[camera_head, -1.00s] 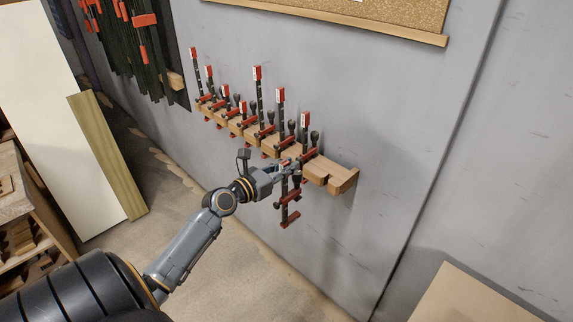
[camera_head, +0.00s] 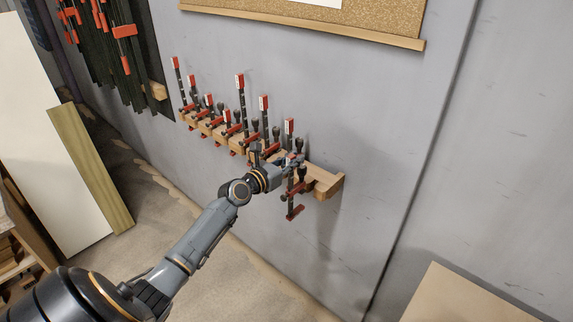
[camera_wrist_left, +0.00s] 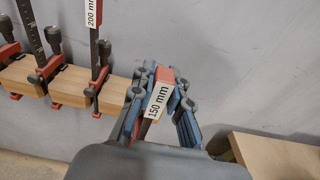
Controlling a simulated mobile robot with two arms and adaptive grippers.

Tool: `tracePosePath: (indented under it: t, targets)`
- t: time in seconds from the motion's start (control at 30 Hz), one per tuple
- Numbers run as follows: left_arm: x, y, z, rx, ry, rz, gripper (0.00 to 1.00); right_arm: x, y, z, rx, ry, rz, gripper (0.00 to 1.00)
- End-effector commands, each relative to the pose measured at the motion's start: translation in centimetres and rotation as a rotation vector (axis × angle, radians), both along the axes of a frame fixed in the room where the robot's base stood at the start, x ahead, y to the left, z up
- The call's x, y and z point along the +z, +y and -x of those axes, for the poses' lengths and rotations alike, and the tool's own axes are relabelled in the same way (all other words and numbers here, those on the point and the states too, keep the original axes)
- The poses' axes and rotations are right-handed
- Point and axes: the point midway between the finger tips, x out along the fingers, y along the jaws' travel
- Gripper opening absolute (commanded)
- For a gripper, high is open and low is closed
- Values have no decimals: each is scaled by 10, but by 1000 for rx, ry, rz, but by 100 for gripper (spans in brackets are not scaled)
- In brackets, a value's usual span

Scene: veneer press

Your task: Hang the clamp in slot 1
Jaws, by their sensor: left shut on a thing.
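My left gripper (camera_head: 292,165) is shut on a small clamp (camera_head: 294,190), just in front of the wooden rack (camera_head: 328,187) near its right end. The clamp has a dark bar and red jaws and hangs down roughly upright, its lower red jaw below the rack. In the left wrist view, my gripper's blue-lined fingers (camera_wrist_left: 158,105) hold the clamp's red end (camera_wrist_left: 164,75), labelled "150 mm". The rack (camera_wrist_left: 70,85) shows behind at left. My fingers hide part of the clamp and the rack, so I cannot tell whether they touch. No slot numbers are readable.
Several red-and-black clamps (camera_head: 240,100) hang along the rack to the left. One labelled "200 mm" (camera_wrist_left: 92,15) hangs left of my fingers. The rack's right end looks empty. A cork board (camera_head: 385,22) is above, and a pale board (camera_head: 470,295) is at lower right.

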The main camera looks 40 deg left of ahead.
Motion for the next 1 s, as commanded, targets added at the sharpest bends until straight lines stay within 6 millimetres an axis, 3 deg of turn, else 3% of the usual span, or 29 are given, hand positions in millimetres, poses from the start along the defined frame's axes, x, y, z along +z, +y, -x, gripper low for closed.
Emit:
tracePosePath:
  t: [0.43, 1.0]
  targets:
    - [3, -2, -37, 2, -7, -2, 0, -7, -1, 0, 0, 0, 1, 39]
    - [3, -2, -43, 2, -6, -2, 0, -7, 1, -1, 0, -2, -1, 39]
